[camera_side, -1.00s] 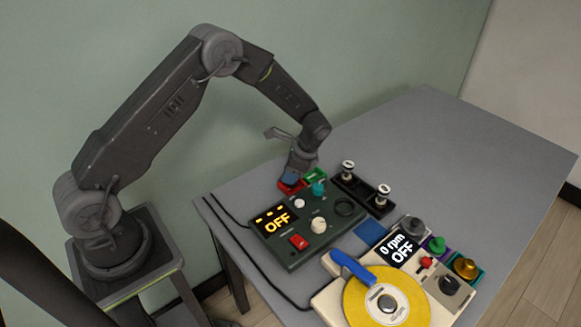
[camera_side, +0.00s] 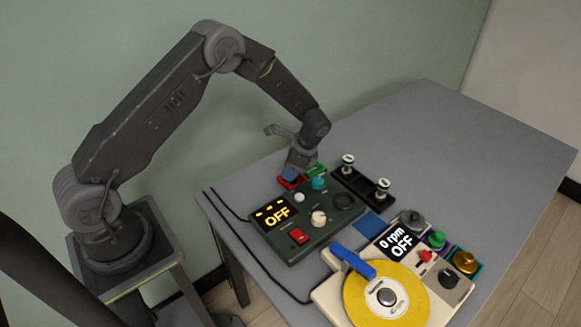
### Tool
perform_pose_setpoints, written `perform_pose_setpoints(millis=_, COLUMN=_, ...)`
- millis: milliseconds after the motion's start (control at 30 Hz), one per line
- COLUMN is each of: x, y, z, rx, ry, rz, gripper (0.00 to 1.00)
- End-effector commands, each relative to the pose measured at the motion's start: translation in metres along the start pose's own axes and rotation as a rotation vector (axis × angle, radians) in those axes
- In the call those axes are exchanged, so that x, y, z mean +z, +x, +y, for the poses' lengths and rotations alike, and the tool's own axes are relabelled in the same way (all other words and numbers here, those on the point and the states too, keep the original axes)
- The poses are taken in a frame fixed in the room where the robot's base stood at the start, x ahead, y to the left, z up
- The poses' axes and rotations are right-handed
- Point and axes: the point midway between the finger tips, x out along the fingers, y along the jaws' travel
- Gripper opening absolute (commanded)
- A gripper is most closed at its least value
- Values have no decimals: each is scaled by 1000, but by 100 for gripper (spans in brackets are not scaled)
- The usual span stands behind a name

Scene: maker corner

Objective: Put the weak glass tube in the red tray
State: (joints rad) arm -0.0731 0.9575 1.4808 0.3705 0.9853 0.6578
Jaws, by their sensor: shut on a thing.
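My gripper (camera_side: 292,173) points down over the red tray (camera_side: 284,184), behind the dark green tester. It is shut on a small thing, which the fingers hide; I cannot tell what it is. Blue shows at the fingertips. Whether the held thing touches the tray floor cannot be told. Two upright tubes with pale bodies and dark ends, a far one (camera_side: 348,163) and a near one (camera_side: 382,189), stand in a black rack (camera_side: 364,184) right of the gripper. The tester (camera_side: 305,225) shows OFF, and its round socket (camera_side: 345,202) looks empty.
A green tray (camera_side: 316,169) sits right beside the red one. A teal knob (camera_side: 318,183) stands close by on the tester. In front are a blue pad (camera_side: 369,226) and a cream machine with a yellow disc (camera_side: 387,275), reading 0 rpm OFF. The table's (camera_side: 470,150) right side is clear.

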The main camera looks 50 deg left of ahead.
Motion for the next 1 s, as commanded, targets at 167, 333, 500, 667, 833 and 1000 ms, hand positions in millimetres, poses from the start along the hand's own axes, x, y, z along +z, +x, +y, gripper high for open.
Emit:
perform_pose_setpoints(millis=167, x=-1, y=3, z=0, rx=0, ry=0, rz=0, gripper=38)
perform_pose_setpoints(millis=333, x=-1, y=3, z=0, rx=0, ry=0, rz=0, gripper=54)
perform_pose_setpoints(millis=500, x=-1, y=3, z=0, rx=0, ry=0, rz=0, gripper=64)
perform_pose_setpoints(millis=667, x=-1, y=3, z=0, rx=0, ry=0, rz=0, gripper=64)
perform_pose_setpoints(millis=833, x=2, y=-6, z=0, rx=-1, ry=0, rz=1, gripper=64)
perform_pose_setpoints(millis=1000, x=7, y=-18, z=0, rx=-1, ry=0, rz=0, gripper=64)
